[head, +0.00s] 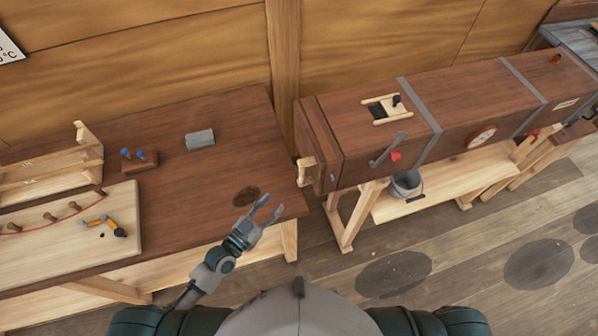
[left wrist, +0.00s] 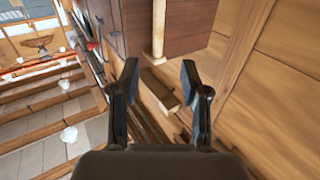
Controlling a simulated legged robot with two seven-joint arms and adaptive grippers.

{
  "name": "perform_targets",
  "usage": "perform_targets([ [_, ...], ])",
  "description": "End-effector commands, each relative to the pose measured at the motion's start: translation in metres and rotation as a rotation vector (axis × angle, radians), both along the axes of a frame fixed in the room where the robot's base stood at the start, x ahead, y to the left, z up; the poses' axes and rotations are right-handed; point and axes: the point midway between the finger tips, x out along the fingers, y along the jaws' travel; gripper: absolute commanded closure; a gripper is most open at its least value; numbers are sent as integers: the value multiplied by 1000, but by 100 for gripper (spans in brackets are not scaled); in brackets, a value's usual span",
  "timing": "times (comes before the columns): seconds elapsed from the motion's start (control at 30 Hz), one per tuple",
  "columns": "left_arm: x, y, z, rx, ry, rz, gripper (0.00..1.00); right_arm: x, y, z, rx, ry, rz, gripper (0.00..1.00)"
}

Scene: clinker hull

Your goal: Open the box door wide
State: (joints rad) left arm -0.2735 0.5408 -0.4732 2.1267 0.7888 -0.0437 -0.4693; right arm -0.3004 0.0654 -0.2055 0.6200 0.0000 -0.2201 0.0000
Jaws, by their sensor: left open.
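The long brown wooden box (head: 450,110) lies on a pale trestle. Its door (head: 313,138) is the slab at the left end, and it looks flush against the body. A pale wooden handle (head: 305,170) sticks out from the door's outer face. My left gripper (head: 268,208) is open and empty, left of and nearer than the handle, apart from it. In the left wrist view, its spread fingers (left wrist: 160,76) face brown wood panels and a pale upright bar (left wrist: 158,30); I cannot tell whether that is the handle. My right gripper is not in view.
A workbench (head: 225,115) with a grey block (head: 200,139), a small peg stand (head: 139,160) and a pale board (head: 65,235) stands left. A grey bucket (head: 406,184) sits under the box. The floor (head: 470,260) in front is mostly clear.

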Motion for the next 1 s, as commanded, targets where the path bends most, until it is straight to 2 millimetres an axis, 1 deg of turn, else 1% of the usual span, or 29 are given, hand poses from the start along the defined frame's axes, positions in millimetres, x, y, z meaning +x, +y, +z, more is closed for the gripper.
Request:
perform_targets([
  [0.03, 10, -8, 3, -4, -3, 3, 55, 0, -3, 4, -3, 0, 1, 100],
  [0.1, 24, -18, 4, -6, -3, 1, 55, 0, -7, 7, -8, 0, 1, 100],
  [0.3, 62, -43, 3, -8, 0, 2, 55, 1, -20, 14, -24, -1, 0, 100],
  [0.4, 79, -56, 2, -6, 0, 2, 55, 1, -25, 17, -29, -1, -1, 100],
  [0.5, 93, -65, 2, -8, 0, 1, 55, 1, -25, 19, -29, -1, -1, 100],
  [0.6, 104, -74, 1, -6, 0, 2, 55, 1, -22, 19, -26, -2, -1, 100],
  [0.7, 110, -81, 1, -5, 0, 1, 55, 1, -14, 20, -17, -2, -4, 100],
  [0.83, 113, -85, 1, -3, 1, 0, 55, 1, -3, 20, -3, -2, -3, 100],
  [1.0, 113, -86, 0, -2, 1, 0, 55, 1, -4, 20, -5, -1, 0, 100],
])
